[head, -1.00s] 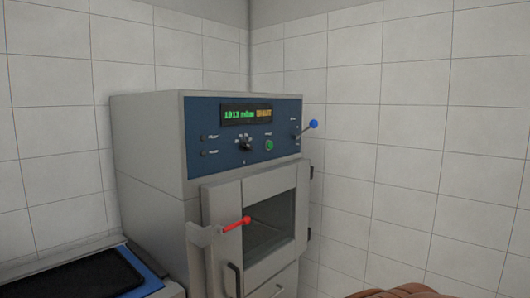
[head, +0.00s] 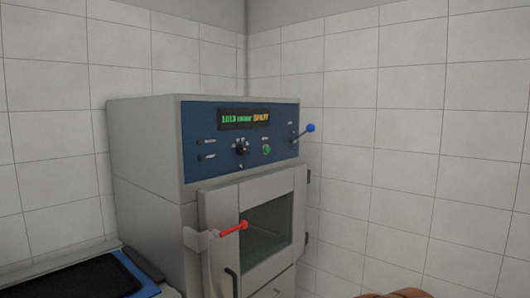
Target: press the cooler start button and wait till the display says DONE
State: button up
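The cooler (head: 145,150) is a grey cabinet in the corner, with a blue control panel across its upper front. Its display (head: 244,119) shows green text that looks like "1013 mbar" and orange text that reads "SHUT". A green button (head: 266,150) sits on the panel below the display, right of a black knob (head: 242,149). A lever with a blue ball (head: 310,128) sticks out at the panel's right. The windowed door (head: 265,230) looks closed, with a red-tipped latch handle (head: 232,228) across its left edge. My gripper is not in view.
A blue-edged surface with a black top (head: 85,280) lies at the lower left, close to the cooler. A brown rounded object (head: 400,294) shows at the bottom edge on the right. Tiled walls stand behind and to the right.

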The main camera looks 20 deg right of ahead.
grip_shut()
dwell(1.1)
